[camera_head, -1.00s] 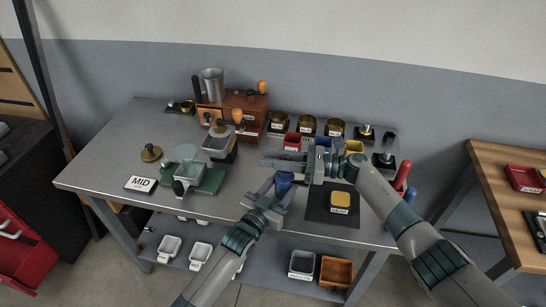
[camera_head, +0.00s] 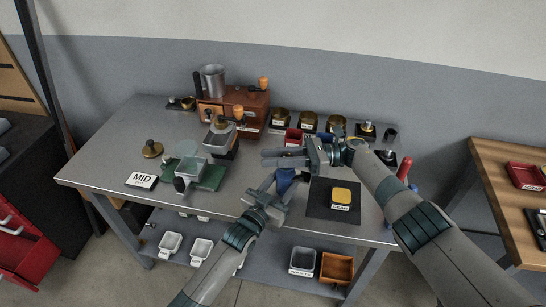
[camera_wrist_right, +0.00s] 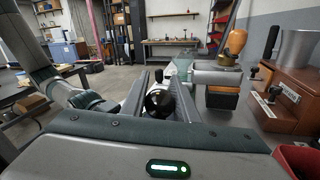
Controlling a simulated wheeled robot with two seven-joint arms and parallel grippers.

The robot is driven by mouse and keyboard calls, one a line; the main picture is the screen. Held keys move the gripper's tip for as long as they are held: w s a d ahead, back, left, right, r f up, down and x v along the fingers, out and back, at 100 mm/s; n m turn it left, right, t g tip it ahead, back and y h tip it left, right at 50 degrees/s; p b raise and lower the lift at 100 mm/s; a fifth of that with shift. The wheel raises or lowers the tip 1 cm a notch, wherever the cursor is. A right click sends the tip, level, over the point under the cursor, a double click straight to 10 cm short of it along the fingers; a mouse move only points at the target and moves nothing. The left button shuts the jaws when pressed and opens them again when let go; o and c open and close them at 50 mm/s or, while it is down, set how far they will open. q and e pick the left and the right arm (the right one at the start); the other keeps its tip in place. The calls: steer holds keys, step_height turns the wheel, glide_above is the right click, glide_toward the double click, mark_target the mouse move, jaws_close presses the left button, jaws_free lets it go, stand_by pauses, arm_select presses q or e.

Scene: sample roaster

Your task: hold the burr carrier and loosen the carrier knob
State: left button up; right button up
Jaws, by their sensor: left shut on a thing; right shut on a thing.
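In the head view, a dark blue body (camera_head: 285,179), apparently the burr carrier, stands near the table's front edge. My left gripper (camera_head: 278,186) reaches it from the front, with its jaws around it. My right gripper (camera_head: 268,157) comes in from the right, its fingers pointing left, just behind and above the blue body. In the right wrist view, my right gripper (camera_wrist_right: 158,92) has a round, shiny black knob (camera_wrist_right: 158,104) between its fingers, apparently the carrier knob. In the head view the knob cannot be made out, and the jaws' contact on the carrier is partly hidden.
A dark mat with a yellow-topped block (camera_head: 341,195) lies right of the grippers. A green scale-like base (camera_head: 210,178), a MID card (camera_head: 141,181) and a brown roaster (camera_head: 244,104) stand to the left.

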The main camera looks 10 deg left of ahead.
steer(key=shift+f, duration=0.15)
steer(key=o, duration=1.1)
steer(key=shift+c, duration=0.2)
steer(key=shift+r, duration=0.25)
step_height(320, 180, up, 10)
steer(key=shift+f, duration=0.2)
